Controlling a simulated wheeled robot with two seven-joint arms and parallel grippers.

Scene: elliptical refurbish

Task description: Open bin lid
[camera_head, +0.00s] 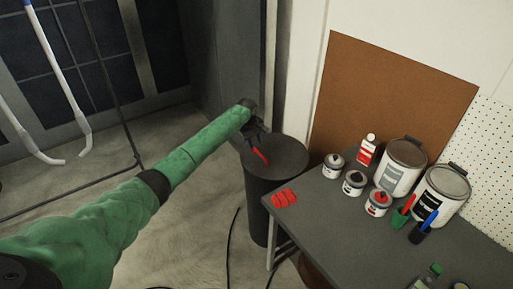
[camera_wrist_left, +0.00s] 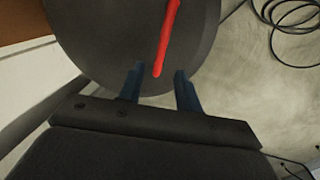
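The bin (camera_head: 260,205) is a dark grey cylinder beside the workbench. Its round lid (camera_head: 285,155) lies flat on top and looks closed. A red handle (camera_head: 260,155) is on the lid, and it also shows in the left wrist view (camera_wrist_left: 167,38). My left gripper (camera_head: 255,141) is at the lid's left edge, close to the handle. In the left wrist view my left gripper (camera_wrist_left: 158,85) has its two blue fingers apart, with the handle's near end in front of the gap between them. Nothing is held. My right gripper is not in view.
A grey workbench (camera_head: 340,220) stands right of the bin, with a red cloth-like item (camera_head: 284,198) near its corner. Paint cans (camera_head: 400,166) and small pots stand on it. A black cable (camera_wrist_left: 285,30) lies on the floor. Floor left of the bin is open.

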